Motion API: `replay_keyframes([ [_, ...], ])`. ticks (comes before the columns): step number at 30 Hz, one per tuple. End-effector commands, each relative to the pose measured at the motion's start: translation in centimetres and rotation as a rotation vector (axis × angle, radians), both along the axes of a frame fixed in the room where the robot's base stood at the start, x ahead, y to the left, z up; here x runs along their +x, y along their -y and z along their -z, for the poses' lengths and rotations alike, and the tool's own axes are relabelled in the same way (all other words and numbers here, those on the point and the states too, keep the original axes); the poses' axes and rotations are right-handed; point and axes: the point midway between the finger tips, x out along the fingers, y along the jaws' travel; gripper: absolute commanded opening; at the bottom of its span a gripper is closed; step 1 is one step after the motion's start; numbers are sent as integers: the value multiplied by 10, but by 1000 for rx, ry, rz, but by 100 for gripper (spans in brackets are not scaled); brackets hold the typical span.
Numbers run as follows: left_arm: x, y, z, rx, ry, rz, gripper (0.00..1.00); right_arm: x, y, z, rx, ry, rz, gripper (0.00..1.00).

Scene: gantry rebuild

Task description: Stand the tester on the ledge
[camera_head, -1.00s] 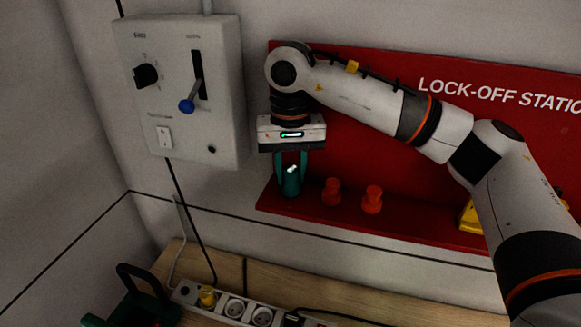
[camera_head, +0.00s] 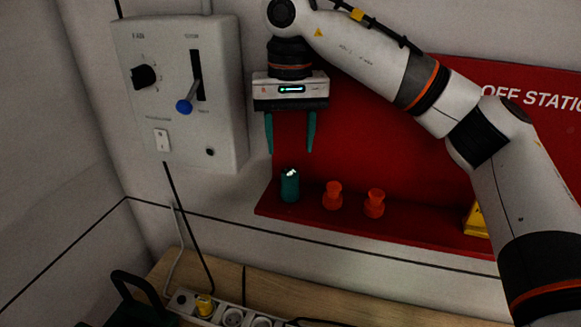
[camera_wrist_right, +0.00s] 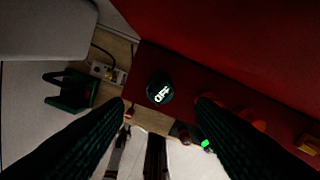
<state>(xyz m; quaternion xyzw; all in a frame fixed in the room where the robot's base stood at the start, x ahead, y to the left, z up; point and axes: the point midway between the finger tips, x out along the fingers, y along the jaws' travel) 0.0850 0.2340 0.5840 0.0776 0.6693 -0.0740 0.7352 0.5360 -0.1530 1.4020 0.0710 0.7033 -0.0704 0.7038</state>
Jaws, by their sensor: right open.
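The tester (camera_head: 289,187) is a small dark green cylinder with a lit white top. It stands upright at the left end of the red ledge (camera_head: 264,210). In the right wrist view the tester (camera_wrist_right: 160,90) shows from above, its top carrying light lettering. My right gripper (camera_head: 290,148) is open and empty above the tester, its green fingers pointing down and clear of it. Its fingers (camera_wrist_right: 160,132) also show in the right wrist view, spread apart. My left gripper is not in view.
Two orange pieces (camera_head: 333,195) (camera_head: 375,203) stand on the ledge right of the tester, with a yellow item (camera_head: 475,219) further right. A grey control box (camera_head: 180,95) with a blue-knobbed lever is on the wall at left. A power strip (camera_head: 232,316) lies on the wooden surface below.

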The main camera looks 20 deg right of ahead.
Motion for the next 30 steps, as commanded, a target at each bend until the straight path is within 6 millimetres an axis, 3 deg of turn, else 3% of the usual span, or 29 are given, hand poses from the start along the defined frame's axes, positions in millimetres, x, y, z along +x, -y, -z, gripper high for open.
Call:
replay_keyframes([
  [3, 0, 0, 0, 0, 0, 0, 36, 0, 1, -24, -1, 6, 3, 51],
  [9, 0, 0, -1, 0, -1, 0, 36, 0, 0, -43, -1, 2, 1, 51],
  [30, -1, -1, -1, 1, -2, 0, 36, 0, 0, -46, 0, 1, 1, 51],
])
